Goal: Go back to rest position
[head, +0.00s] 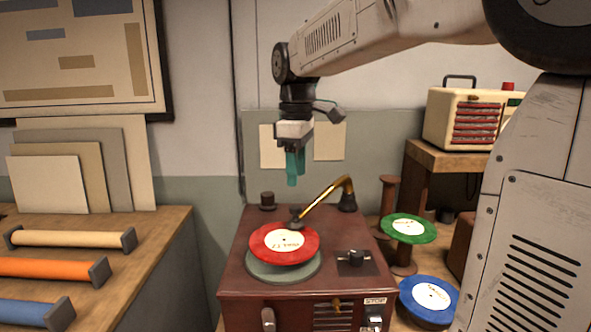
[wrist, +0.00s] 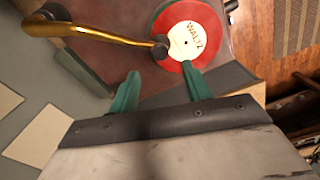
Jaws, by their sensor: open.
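My gripper (head: 293,168) hangs from my arm above the back of the record player, fingers pointing down, open and empty. Its two green fingers also show apart in the wrist view (wrist: 160,88). The red record (head: 284,245) with a white label lies on the turntable of the brown record player (head: 240,290). In the wrist view the red record (wrist: 209,18) has a label reading "WALTZ". The brass tonearm (head: 328,199) reaches over the red record, its head at the record's back edge; I cannot tell if it touches.
A green record (head: 408,228) and a blue record (head: 429,298) are on stands at the right. A cream radio (head: 467,119) sits on a wooden shelf behind. Coloured rolls (head: 45,268) lie on the left counter (head: 140,290). The air around my gripper looks free.

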